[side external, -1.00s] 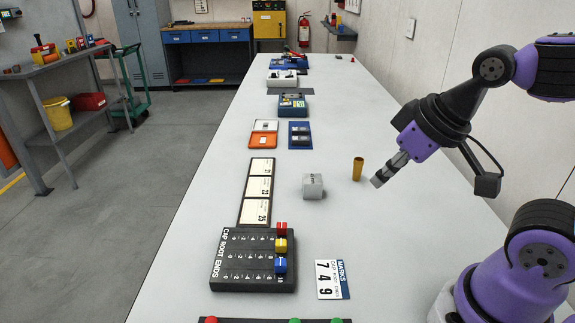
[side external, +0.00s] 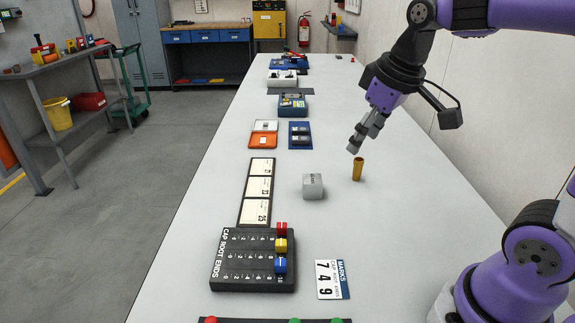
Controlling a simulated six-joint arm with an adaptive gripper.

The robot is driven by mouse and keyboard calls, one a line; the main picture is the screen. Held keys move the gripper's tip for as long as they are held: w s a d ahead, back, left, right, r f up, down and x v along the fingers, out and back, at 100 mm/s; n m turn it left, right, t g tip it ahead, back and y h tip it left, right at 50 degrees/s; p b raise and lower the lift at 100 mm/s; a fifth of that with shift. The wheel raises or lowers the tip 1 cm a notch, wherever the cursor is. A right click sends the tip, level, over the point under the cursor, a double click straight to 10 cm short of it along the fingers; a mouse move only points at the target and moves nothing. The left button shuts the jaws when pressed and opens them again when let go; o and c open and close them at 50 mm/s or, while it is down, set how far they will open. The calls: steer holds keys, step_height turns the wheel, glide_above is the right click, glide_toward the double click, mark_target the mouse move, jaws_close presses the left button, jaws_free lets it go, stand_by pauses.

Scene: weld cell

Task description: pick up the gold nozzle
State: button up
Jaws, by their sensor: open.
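The gold nozzle (side external: 358,169) is a small upright cylinder standing on the white table, right of the grey block. My gripper (side external: 354,145) is above the nozzle, its fingers pointing down and to the left. The fingertips appear a little above the nozzle's top in the picture, apart from it. The gripper is open and holds nothing. How far in depth the fingertips are from the nozzle is hard to tell.
A grey block (side external: 312,187) stands left of the nozzle. A black board (side external: 254,262) with red, yellow and blue pieces and a number card (side external: 331,279) lie nearer. Blue and orange trays (side external: 263,139) lie farther back. The table is clear right of the nozzle.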

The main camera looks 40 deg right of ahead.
steer(key=w+d+f+g, duration=0.1)
steer(key=w+d+g, duration=0.1)
steer(key=w+d, duration=0.35)
steer(key=n+g, duration=0.2)
glide_above(360, 160)
steer(key=f, duration=0.7)
steer(key=shift+a+f, duration=0.3)
steer(key=shift+y, duration=0.3)
steer(key=f, duration=0.5)
steer(key=shift+d+f, duration=0.25)
step_height(360, 160, down, 5)
steer(key=shift+d+f, duration=0.1)
steer(key=shift+f, duration=0.1)
jaws_close()
